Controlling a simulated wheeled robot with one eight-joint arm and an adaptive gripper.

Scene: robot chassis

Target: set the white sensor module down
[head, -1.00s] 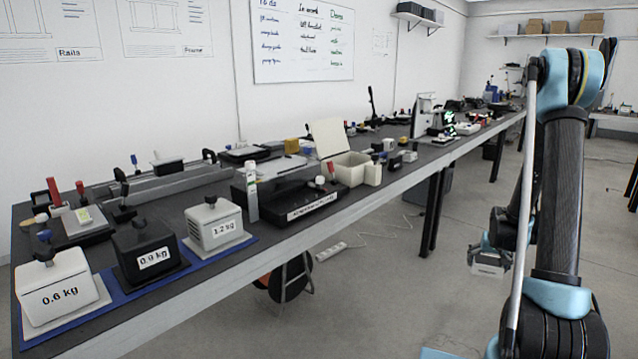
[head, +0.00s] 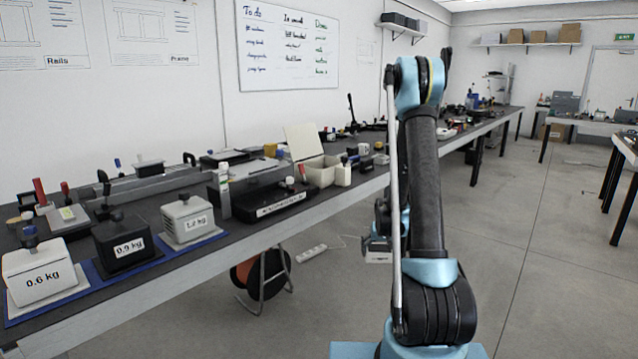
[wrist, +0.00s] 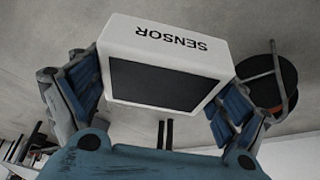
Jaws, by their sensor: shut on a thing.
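The white sensor module (wrist: 165,38) is a boxy white case with a dark front panel and the word SENSOR, which reads upside down in the wrist view. My gripper (wrist: 158,92) is shut on it, with blue-padded fingers on its left and right sides. In the head view, the module (head: 378,258) hangs under my gripper (head: 378,245), above the floor and to the right of the workbench's front edge. My arm partly hides the gripper there. The long dark workbench (head: 215,248) runs along the wall, and the module is apart from it.
Weights marked 0.6 kg (head: 42,276), 0.9 kg (head: 128,246) and 1.2 kg (head: 188,220) stand on the blue mat at the near end. A black tray (head: 275,203) and an open cream box (head: 318,172) stand farther along. An orange cable reel (head: 262,272) sits under the bench.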

